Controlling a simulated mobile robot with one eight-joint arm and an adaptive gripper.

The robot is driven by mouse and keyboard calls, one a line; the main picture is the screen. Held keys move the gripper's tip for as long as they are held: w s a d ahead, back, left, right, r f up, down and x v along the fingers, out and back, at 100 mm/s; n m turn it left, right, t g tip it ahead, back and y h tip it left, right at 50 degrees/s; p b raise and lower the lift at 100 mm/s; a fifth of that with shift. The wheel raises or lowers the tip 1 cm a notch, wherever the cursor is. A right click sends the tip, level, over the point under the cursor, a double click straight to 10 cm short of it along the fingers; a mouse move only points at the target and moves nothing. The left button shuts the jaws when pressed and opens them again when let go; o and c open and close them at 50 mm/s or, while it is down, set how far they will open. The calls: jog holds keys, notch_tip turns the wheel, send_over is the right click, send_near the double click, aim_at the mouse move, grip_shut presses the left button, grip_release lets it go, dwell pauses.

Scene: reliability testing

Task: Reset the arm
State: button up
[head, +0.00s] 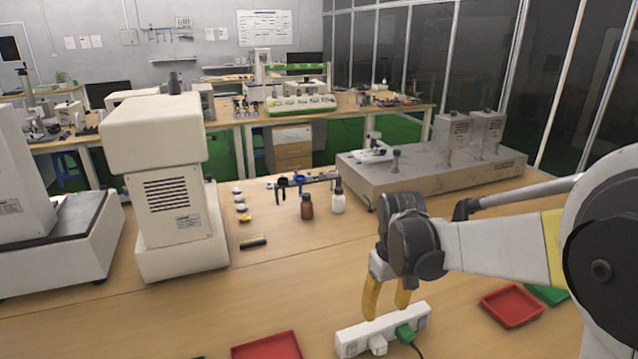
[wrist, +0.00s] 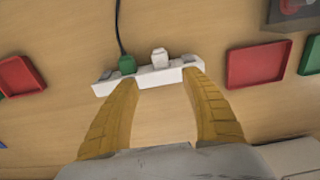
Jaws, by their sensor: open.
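My gripper (head: 386,297) hangs from my arm at the right of the head view, with its yellow fingers pointing down. The fingers are apart and nothing shows between them. It is above or just behind a white power strip (head: 352,341); I cannot tell whether it touches the strip. In the wrist view the fingertips of my gripper (wrist: 165,80) reach toward the long side of the white strip (wrist: 150,78). A green plug (head: 404,334) with a dark cable and a white plug (head: 377,344) sit in the strip.
Red trays (head: 512,306) (head: 268,347) lie on both sides of the strip. A brown bottle (head: 307,206) and a white bottle (head: 338,201) stand farther back. A large grey machine (head: 440,178) is behind, and a tall white instrument (head: 172,205) at left.

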jog(key=s+r+m+t, duration=0.1)
jog(key=s+r+t, duration=0.2)
jog(key=s, duration=0.5)
jog(key=s+d+r+m+t, duration=0.1)
jog(key=s+r+t, duration=0.3)
jog(key=s, duration=0.5)
jog(key=shift+d+r+m, duration=0.2)
jog(key=shift+r+m, duration=0.5)
jog(key=shift+r, duration=0.15)
